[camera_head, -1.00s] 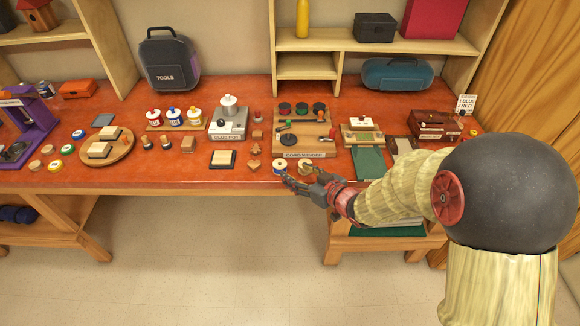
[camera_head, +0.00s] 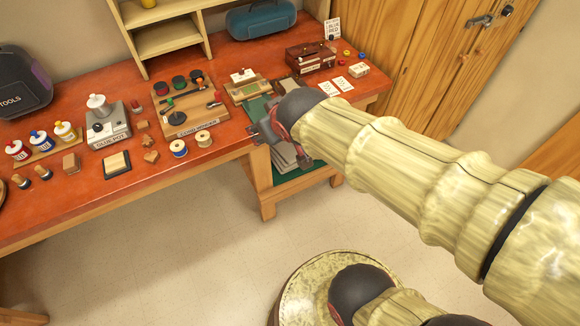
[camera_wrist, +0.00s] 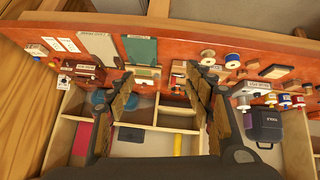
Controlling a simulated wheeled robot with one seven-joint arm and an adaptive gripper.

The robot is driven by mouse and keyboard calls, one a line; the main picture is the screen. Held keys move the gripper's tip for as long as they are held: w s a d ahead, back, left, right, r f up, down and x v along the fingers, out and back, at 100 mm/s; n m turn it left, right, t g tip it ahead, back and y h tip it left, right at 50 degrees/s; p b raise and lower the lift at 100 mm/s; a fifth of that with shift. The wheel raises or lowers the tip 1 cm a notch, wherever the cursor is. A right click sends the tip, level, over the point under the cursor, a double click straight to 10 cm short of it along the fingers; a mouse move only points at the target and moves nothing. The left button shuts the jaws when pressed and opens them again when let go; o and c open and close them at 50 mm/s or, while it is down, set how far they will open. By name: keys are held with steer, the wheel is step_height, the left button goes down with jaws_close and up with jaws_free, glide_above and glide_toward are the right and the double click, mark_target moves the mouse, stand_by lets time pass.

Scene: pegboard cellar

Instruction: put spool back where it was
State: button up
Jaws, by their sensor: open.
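Two spools stand side by side near the front edge of the bench, in front of the board of dark discs. One is white with blue (camera_head: 179,148); the other is tan (camera_head: 203,138), to its right. In the wrist view the tan spool (camera_wrist: 208,57) and the blue-white spool (camera_wrist: 232,61) show right of my fingers. My gripper (camera_wrist: 160,78) is open with nothing between its fingers. In the head view my gripper (camera_head: 262,130) is at the bench's front edge, right of the spools and apart from them. Its fingertips are partly hidden there.
The disc board (camera_head: 190,112) lies behind the spools. A glue pot (camera_head: 104,128), wooden blocks and paint bottles stand to the left. A brown box (camera_head: 308,58) and cards (camera_head: 343,84) lie at the right end.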

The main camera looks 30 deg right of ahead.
steer(key=s+a+r+g+y, duration=0.1)
steer(key=s+a+g, duration=0.1)
steer(key=s, duration=1.2)
steer(key=shift+a+r+m+g, duration=0.15)
steer(key=shift+a+m+g, duration=0.15)
steer(key=shift+m+g, duration=0.1)
